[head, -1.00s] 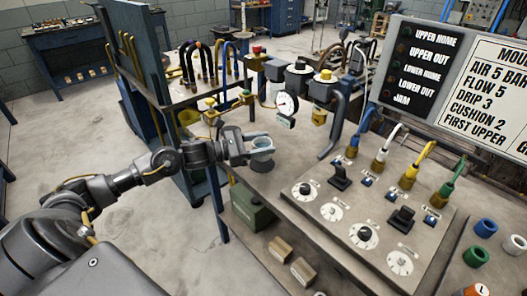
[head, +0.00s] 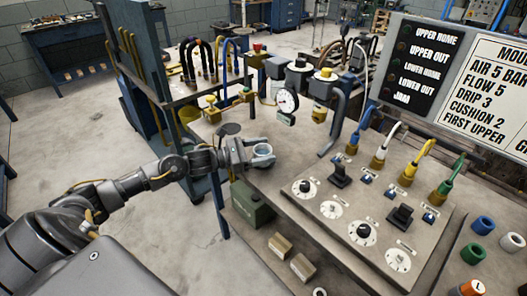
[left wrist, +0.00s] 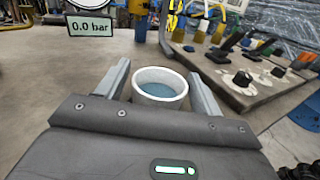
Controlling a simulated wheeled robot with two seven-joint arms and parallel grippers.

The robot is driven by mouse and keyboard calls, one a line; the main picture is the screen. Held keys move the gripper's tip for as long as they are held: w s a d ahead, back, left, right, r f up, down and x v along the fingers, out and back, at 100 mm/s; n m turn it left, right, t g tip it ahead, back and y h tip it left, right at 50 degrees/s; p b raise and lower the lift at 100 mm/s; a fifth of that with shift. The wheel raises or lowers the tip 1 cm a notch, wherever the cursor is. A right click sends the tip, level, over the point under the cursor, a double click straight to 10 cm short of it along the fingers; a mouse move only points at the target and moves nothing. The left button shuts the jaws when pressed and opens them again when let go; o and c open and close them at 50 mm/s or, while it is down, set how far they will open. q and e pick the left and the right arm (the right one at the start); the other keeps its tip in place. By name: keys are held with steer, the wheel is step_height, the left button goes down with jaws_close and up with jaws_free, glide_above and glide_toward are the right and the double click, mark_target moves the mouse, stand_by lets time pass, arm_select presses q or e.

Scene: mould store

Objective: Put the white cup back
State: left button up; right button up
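The white cup (head: 263,151) is upright at the left part of the bench, bluish-grey inside. My left gripper (head: 246,154) reaches in from the left and has the cup between its fingers. In the left wrist view the cup (left wrist: 160,84) stands between the two fingertips (left wrist: 158,88), which lie close along its sides. The fingers look closed on it, though the lower contact is hidden. The cup's base is low over the bench top; whether it touches is hard to tell. My right gripper is not in view.
The bench (head: 290,155) carries a dial panel (head: 345,215) with coloured plugs to the right. A pressure gauge (head: 287,101) hangs behind the cup. A green box (head: 250,203) and cartons sit lower in front. Bare bench top lies right of the cup.

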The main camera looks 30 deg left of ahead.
arm_select(q)
steer(key=shift+o, duration=0.5)
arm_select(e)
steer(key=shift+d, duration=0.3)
arm_select(q)
steer(key=shift+r, duration=0.1)
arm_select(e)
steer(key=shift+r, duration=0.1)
arm_select(q)
steer(key=shift+r+p, duration=0.2)
steer(key=shift+p, duration=0.1)
steer(key=b+v, duration=0.2)
steer(key=v, duration=1)
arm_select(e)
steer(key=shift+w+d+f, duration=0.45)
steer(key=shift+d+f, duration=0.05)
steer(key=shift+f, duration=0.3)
arm_select(q)
steer(key=shift+f, duration=0.1)
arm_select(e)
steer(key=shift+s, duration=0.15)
